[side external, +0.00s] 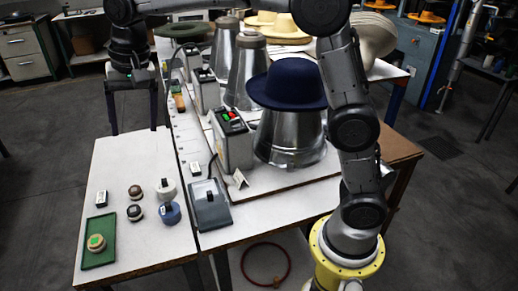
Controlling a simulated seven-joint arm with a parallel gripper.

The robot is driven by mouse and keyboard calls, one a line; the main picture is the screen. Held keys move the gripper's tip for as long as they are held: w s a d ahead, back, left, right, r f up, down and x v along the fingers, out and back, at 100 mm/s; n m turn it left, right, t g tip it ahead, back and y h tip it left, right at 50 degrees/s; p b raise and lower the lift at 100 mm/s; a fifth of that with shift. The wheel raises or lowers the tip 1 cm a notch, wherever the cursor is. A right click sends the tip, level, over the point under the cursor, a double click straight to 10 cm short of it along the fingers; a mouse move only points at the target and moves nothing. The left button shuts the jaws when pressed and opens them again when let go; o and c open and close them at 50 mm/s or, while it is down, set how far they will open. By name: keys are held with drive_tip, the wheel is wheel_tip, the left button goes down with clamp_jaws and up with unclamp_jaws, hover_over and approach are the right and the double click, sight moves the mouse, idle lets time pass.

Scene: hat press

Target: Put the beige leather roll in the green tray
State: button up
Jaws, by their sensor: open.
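The green tray (112,254) lies at the near left corner of the white table. A small round beige piece with a green top (97,243) sits in it. Behind the tray are two small round brown-and-beige pieces with dark bands (135,191), one nearer than the other. To their right stand a pale grey-white roll (166,189) and a blue roll (170,213). I cannot tell for sure which piece is the beige leather roll. My gripper (143,83) is open at the upper left, above the table's far end and well away from these pieces; its fingertips are small in view.
A small white-and-black block (102,198) lies behind the tray. A grey box with a flat lid (210,205) stands right of the rolls. A dark blue hat (288,84) sits on a metal cone (290,138). The table's far left part is clear.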

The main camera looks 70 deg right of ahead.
drive_tip(key=s+d+r+n+t, duration=0.1)
drive_tip(key=s+d+n, duration=0.15)
drive_tip(key=s, duration=0.45)
drive_tip(key=s+d+r+n+t, duration=0.1)
drive_tip(key=s+d, duration=0.3)
drive_tip(key=s, duration=0.3)
drive_tip(key=s+d+f+n, duration=0.2)
drive_tip(key=s+f, duration=0.1)
drive_tip(key=s, duration=0.4)
drive_tip(key=s+d+f+n+t, duration=0.1)
drive_tip(key=s+f, duration=0.3)
drive_tip(key=s, duration=0.4)
drive_tip(key=shift+d+f+n+h, duration=0.3)
drive_tip(key=shift+d+n, duration=0.05)
drive_tip(key=shift+n, duration=0.3)
